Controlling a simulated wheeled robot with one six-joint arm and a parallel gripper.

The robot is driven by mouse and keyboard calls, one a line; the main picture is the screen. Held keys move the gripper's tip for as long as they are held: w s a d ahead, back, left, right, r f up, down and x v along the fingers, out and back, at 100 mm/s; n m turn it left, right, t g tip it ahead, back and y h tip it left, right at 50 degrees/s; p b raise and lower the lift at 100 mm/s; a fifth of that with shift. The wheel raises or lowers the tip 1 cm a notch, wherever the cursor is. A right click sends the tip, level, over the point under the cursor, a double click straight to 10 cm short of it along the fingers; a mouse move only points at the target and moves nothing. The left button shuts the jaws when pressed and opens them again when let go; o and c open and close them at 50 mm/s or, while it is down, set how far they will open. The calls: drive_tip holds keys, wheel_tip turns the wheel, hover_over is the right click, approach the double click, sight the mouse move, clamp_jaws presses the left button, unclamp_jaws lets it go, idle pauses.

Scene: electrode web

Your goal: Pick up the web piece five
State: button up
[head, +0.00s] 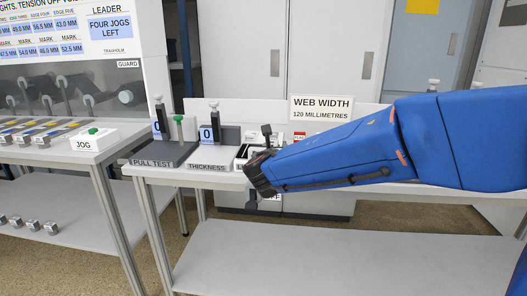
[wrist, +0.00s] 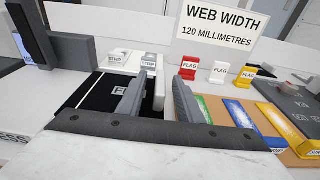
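No piece that I can make out as web piece five shows in either view. In the wrist view the fingers point over a black mat (wrist: 88,97), whose label is partly hidden by the left finger.
A web width sign (head: 320,108) stands at the back. The pull test stand (head: 160,150) and thickness gauge (head: 210,160) are left of my gripper. Red (wrist: 189,69), white (wrist: 219,72) and yellow (wrist: 244,76) flags stand behind coloured strips (wrist: 237,113). A jog button (head: 93,131) sits far left.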

drive_tip(key=shift+w, duration=0.3)
clamp_jaws()
